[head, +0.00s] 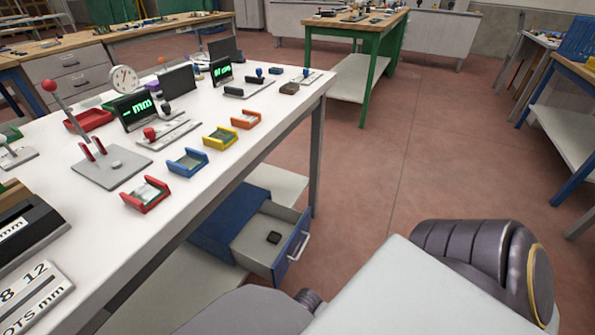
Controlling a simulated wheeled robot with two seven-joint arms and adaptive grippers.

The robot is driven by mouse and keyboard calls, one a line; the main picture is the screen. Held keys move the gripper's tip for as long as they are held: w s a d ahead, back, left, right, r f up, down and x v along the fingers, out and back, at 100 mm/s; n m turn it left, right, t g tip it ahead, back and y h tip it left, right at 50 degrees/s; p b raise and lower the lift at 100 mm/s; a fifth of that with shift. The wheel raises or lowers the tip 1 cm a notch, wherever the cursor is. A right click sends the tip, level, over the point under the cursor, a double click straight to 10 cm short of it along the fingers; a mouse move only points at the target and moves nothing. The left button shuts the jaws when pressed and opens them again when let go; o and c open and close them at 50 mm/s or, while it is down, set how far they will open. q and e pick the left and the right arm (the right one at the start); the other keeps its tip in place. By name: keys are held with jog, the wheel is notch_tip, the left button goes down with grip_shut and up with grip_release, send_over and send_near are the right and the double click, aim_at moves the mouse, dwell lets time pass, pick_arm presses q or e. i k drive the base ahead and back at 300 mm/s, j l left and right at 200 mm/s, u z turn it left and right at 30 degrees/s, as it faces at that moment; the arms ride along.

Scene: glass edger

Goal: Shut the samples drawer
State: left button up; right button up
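The samples drawer (262,244) appears to be the blue-fronted drawer under the white table, at the lower middle of the head view. Neither gripper shows in the head view. Parts of my own body fill the bottom and lower right, apart in the picture from the drawer handle.
The white table (240,120) above the drawer carries red, blue, yellow and orange trays, small displays and a red-knobbed lever (50,86). A grey table leg (317,160) stands just behind the drawer. Red floor (370,190) is clear to the right. A green-legged bench (358,45) stands farther back.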

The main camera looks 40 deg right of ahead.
aim_at(264, 233)
jog(key=l+z, duration=0.3)
jog(key=l, duration=1.25)
